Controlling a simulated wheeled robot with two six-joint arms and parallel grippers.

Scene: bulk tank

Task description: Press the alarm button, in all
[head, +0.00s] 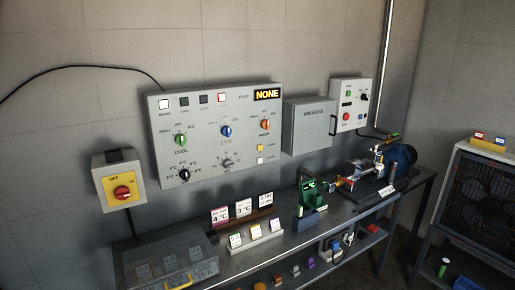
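A grey control panel (205,162) hangs on the wall, with a display reading "NONE" (267,95), several indicator lamps in its top row, several knobs, and two small square buttons at its lower right. The upper square button (260,147) looks yellow and the lower one (260,160) whitish; their labels are too small to read. I cannot tell which control is the alarm button. A smaller grey box (350,104) to the right carries a green button, a red button (346,117) and a black knob. Neither of my grippers is in view.
A yellow switch box (118,186) with a red knob hangs at left. A closed grey box (309,124) sits between the panels. Below, a bench (290,240) holds cards, a green device (312,195), a pump (395,160) and a clear-lidded box (170,262). A caged unit stands right.

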